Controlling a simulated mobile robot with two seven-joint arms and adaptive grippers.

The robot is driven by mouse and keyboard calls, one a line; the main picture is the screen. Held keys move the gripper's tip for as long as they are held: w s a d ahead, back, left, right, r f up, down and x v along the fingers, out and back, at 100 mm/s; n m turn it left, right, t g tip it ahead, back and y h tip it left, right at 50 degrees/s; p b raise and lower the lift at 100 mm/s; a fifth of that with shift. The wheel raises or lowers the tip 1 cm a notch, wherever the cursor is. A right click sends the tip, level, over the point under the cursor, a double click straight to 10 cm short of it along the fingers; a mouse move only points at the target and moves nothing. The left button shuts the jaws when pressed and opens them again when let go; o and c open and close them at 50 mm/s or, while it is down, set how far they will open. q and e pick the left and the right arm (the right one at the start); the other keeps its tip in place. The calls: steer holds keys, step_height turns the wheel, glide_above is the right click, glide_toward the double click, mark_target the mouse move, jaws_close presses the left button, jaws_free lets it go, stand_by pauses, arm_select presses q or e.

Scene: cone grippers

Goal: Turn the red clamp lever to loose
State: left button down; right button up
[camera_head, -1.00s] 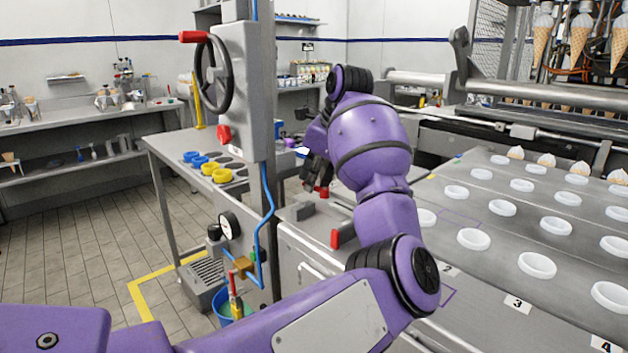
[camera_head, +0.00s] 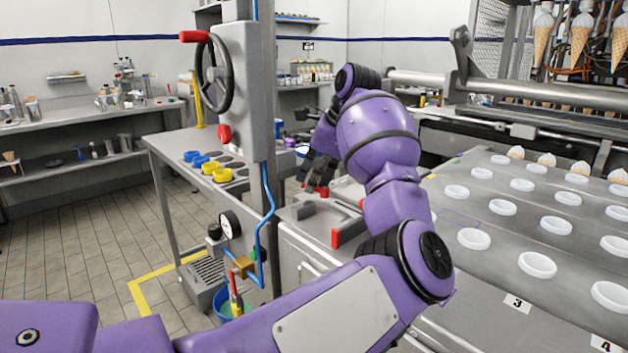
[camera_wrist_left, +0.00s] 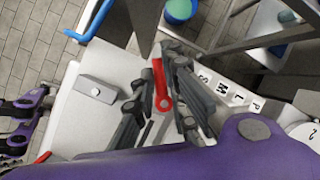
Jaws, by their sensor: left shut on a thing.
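The red clamp lever (camera_wrist_left: 160,80) shows in the left wrist view as a short red bar with a round pivot end. It sits on a light grey surface between the two dark fingers of my left gripper (camera_wrist_left: 161,98). The fingers are shut on it. In the head view my left gripper (camera_head: 315,172) points down at the grey bench, with red parts of the lever (camera_head: 322,191) showing just below the fingertips. The gripper hides much of the lever there.
A grey block (camera_wrist_left: 97,90) stands beside the lever. Labels with letters (camera_wrist_left: 228,93) line the surface on the other side. A red-ended block (camera_head: 348,232) sits at the bench's front edge. A grey column with a handwheel (camera_head: 214,75) stands left; a tray conveyor (camera_head: 520,225) lies right.

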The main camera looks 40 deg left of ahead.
arm_select(q)
steer(key=shift+s+d+f+n+g, duration=0.2)
steer(key=shift+n+g, duration=0.2)
steer(key=shift+n, duration=0.4)
steer(key=shift+s+d+f+n+g, duration=0.15)
steer(key=shift+n+g, duration=0.25)
steer(key=shift+n, duration=0.4)
steer(key=shift+s+d+n+g+h+b, duration=0.2)
steer(key=shift+n+g+h+b, duration=0.15)
steer(key=shift+n, duration=0.45)
steer(key=shift+d+n+g+h+b, duration=0.25)
steer(key=shift+n+h+b, duration=0.1)
steer(key=shift+n, duration=0.55)
steer(key=shift+d+r+n, duration=0.1)
steer(key=shift+d+n, duration=0.05)
steer(key=shift+n, duration=0.65)
arm_select(e)
steer(key=shift+f, duration=0.75)
arm_select(q)
steer(key=shift+d+n+g+h+b, duration=0.25)
steer(key=shift+n+g+h+b, duration=0.15)
steer(key=shift+n, duration=0.3)
arm_select(e)
steer(key=shift+s+d+f, duration=0.1)
steer(key=shift+s+f, duration=0.1)
arm_select(q)
steer(key=c, duration=1.8)
jaws_free()
steer(key=shift+d+r, duration=0.1)
steer(key=shift+r, duration=0.1)
